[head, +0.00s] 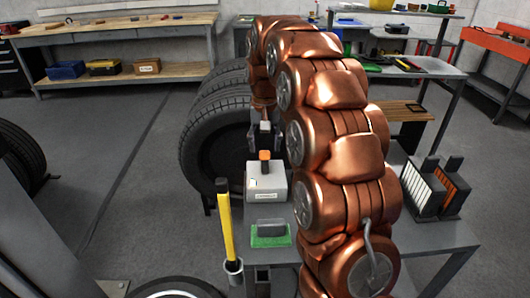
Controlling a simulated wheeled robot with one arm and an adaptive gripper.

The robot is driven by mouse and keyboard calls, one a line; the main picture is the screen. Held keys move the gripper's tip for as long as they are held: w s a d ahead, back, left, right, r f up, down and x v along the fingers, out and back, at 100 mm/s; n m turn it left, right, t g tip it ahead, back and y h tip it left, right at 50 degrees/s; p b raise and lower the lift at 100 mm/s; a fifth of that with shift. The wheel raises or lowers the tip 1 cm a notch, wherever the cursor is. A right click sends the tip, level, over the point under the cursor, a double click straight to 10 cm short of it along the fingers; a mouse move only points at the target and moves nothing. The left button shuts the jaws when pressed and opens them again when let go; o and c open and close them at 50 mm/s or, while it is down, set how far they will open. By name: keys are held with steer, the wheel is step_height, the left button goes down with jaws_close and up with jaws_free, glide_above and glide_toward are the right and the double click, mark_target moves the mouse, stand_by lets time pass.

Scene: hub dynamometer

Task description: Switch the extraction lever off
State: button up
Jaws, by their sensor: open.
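A pale grey box (266,183) with a small label on its front stands on the grey table. A short lever with an orange tip (264,155) stands up from its top; I take this to be the extraction lever. The label is too small to read. My gripper (265,143) is small and dark in this view, at the end of my copper-coloured arm. It is open and appears just above or behind the orange tip. I cannot tell whether it touches the lever.
A yellow-handled tool (225,222) stands in a holder left of the box. A green pad with a grey block (270,234) lies in front. Black tyres (215,125) stand behind. Dark slotted units (437,188) sit at right. Open floor lies left.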

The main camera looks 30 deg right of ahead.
mark_target(265, 151)
steer(key=shift+f, duration=1.65)
jaws_close()
